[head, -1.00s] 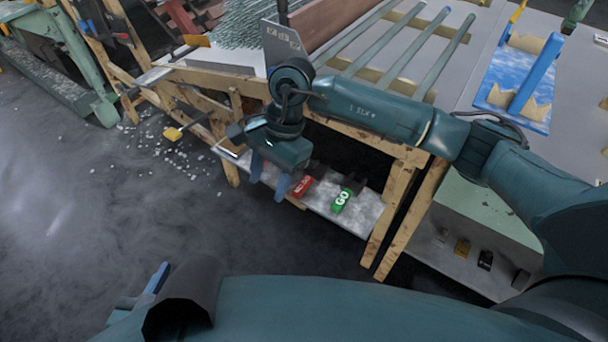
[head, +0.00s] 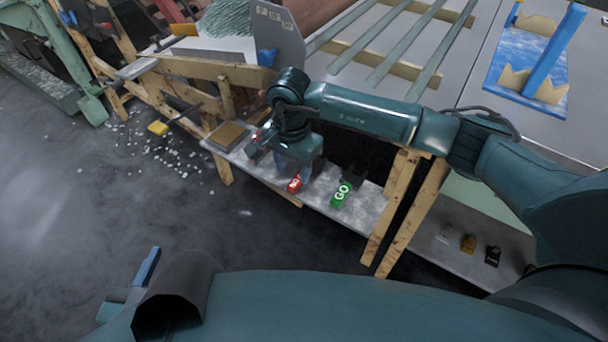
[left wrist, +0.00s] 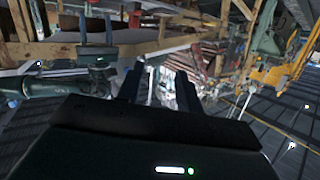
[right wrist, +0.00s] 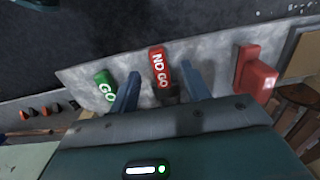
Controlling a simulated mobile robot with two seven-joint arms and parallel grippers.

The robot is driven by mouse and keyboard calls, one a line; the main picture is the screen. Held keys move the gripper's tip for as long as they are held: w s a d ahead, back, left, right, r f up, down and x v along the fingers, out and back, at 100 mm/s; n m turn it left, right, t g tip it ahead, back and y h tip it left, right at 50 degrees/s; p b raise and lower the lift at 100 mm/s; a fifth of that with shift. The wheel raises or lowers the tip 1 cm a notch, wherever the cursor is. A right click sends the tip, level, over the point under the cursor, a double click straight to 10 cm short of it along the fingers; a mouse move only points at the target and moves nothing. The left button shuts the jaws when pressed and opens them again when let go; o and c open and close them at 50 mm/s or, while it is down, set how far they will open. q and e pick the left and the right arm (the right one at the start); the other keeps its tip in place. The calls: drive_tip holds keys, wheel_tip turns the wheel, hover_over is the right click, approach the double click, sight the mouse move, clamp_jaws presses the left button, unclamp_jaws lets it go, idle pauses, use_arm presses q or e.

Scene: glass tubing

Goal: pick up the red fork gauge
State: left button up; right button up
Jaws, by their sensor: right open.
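The red fork gauge (head: 294,185), lettered NO GO, lies on the grey shelf under the bench. In the right wrist view the red fork gauge (right wrist: 158,66) shows its lettered handle between the finger lines, and its dark end is partly hidden by my gripper. My right gripper (head: 293,170) is open and empty, over the shelf at the gauge. In the right wrist view its two blue fingers stand on either side of the gauge, without visible grip. My left gripper (left wrist: 158,82) is open and empty, away from the gauge; part of it shows at lower left in the head view.
A green GO gauge (head: 341,194) lies just right of the red one; it also shows in the right wrist view (right wrist: 105,90). Another red block (right wrist: 255,82) stands on the shelf's other side. Wooden legs (head: 408,205) bound the shelf (head: 368,213). Glass tubes lie on the bench above.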

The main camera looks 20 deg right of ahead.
sight(295, 183)
drive_tip(key=f+b, duration=0.1)
drive_tip(key=f, duration=0.3)
drive_tip(key=shift+d+f, duration=0.15)
drive_tip(key=shift+d, duration=0.05)
clamp_jaws()
